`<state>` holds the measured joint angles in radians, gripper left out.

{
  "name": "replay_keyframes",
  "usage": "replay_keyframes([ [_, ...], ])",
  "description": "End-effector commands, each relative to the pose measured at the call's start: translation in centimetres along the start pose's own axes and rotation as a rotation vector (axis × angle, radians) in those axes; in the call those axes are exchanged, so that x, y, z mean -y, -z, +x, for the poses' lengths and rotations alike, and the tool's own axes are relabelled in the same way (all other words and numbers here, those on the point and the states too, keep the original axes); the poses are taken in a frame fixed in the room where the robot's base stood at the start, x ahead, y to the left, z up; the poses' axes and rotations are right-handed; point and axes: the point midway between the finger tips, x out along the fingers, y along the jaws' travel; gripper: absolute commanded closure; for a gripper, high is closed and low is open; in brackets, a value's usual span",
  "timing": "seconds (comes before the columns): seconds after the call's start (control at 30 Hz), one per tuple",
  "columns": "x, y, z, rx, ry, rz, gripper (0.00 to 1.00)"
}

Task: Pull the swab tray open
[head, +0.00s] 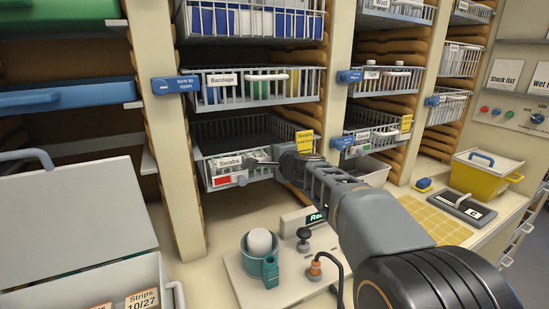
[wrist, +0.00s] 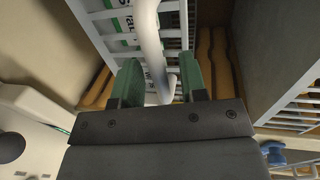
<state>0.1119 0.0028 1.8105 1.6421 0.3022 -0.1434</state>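The swab tray (head: 205,167) is a grey wire basket on the lower level of the middle rack, with a "Swabs" label and a red tag on its front. White-and-green packs show inside it. My gripper (head: 262,160) is at the right part of the tray's front in the head view, hiding some of it. In the wrist view my gripper (wrist: 161,82) has its two green fingers apart, one on either side of the tray's pale handle (wrist: 149,45). A gap shows between the handle and the right finger. The yellow tag (head: 304,140) sits at the tray's right corner.
The Bandage basket (head: 250,90) hangs directly above, with a blue latch (head: 175,84) at its left. Upright posts flank the tray. On the counter below stand a teal cup (head: 260,265) with a white ball and a black knob (head: 304,236). A yellow bin (head: 482,178) is at right.

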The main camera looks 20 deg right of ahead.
Motion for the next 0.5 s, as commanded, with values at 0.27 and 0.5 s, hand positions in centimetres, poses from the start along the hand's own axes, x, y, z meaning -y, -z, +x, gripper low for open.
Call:
replay_keyframes([
  [0.27, 0.04, -0.01, 0.27, 0.0, 0.001, 0.0, 0.61],
  [0.5, 0.03, 0.0, 0.25, 0.0, 0.001, 0.0, 0.76],
])
